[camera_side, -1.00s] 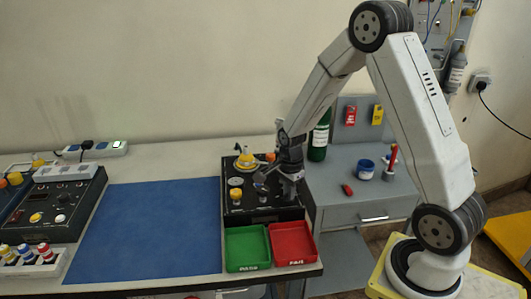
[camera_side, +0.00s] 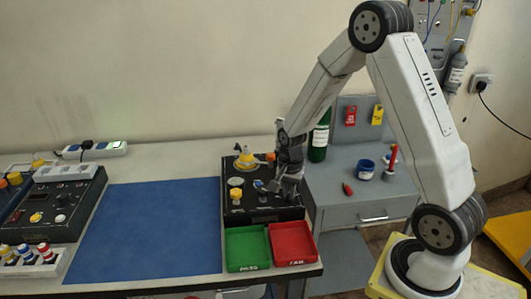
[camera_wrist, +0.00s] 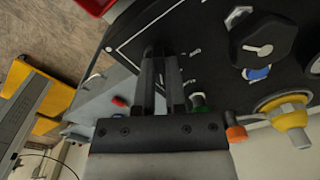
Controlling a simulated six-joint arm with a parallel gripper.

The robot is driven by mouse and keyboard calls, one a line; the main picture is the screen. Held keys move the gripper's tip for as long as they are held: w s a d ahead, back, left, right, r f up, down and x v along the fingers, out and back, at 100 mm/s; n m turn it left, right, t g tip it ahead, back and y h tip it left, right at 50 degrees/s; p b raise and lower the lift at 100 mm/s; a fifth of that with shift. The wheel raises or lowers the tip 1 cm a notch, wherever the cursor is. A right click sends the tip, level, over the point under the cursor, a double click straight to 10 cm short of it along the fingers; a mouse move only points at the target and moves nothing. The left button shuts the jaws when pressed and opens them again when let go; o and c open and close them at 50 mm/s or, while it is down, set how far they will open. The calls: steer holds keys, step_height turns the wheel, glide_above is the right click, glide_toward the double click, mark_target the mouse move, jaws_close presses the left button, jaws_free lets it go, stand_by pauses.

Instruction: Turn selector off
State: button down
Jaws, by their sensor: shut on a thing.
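My gripper (camera_wrist: 160,62) reaches down to the right part of the black trainer panel (camera_side: 238,212). In the wrist view its two dark fingers are close together on the panel face (camera_wrist: 215,45), beside small white lettering. They are shut on what looks like the selector, which the fingers hide almost wholly. Its pointing direction cannot be read. In the side view my gripper (camera_side: 284,190) also covers that spot.
A dark knob with a white mark (camera_wrist: 262,40) and a yellow fitting (camera_wrist: 290,115) are beside the fingers. The green tray (camera_side: 247,268) and red tray (camera_side: 293,262) stand in front. A blue mat (camera_side: 150,235) lies clear at left.

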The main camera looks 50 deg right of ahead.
steer(key=n, duration=0.4)
steer(key=shift+n, duration=0.3)
steer(key=n, duration=0.4)
steer(key=shift+n, duration=0.3)
steer(key=n, duration=0.4)
steer(key=shift+n, duration=2.3)
steer(key=c, duration=0.7)
jaws_free()
steer(key=shift+r, duration=0.1)
